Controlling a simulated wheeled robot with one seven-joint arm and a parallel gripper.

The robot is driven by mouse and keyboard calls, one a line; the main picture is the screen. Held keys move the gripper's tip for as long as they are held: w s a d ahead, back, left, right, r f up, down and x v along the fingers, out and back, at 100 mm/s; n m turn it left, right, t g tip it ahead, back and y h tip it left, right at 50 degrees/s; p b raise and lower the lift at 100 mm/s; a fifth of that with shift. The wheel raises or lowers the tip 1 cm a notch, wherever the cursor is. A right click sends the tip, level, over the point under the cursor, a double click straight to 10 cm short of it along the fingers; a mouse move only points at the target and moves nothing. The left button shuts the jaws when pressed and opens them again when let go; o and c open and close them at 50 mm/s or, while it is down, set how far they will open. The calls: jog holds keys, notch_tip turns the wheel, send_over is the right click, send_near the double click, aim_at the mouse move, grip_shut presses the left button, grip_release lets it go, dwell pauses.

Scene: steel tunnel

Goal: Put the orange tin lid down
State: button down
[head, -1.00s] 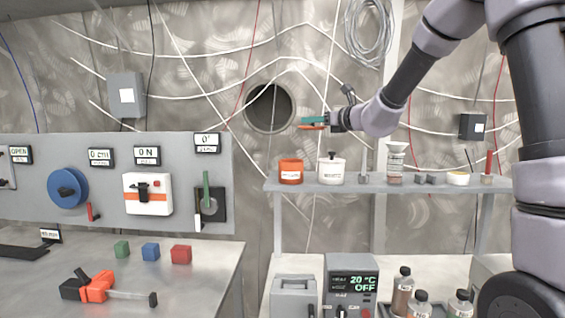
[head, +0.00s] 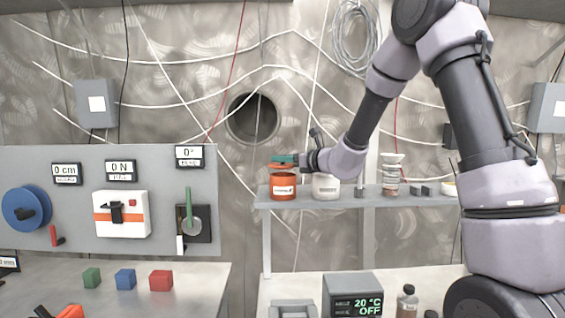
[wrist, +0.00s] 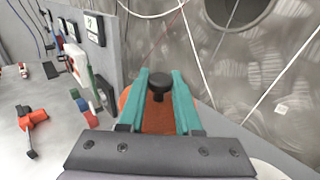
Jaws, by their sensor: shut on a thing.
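My gripper (head: 284,158) has teal fingers, shut on the black knob (wrist: 158,84) of the orange tin lid (head: 280,167). The lid also shows in the wrist view (wrist: 158,121) as an orange disc beneath the fingers. In the head view the lid is held level just over the orange tin (head: 284,187), which stands at the left end of the shelf. Only a thin gap, if any, shows between lid and tin; I cannot tell whether they touch. In the wrist view the tin is hidden below the lid.
A white tin (head: 326,188) stands close on the right of the orange tin, partly behind my wrist. A panel of switches (head: 80,200) and a round wall opening (head: 252,118) lie left and behind.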

jog(key=shift+f, duration=0.4)
jog(key=shift+f, duration=0.1)
jog(key=shift+f, duration=0.5)
jog(key=c, duration=0.6)
grip_release()
jog(key=shift+r, duration=0.1)
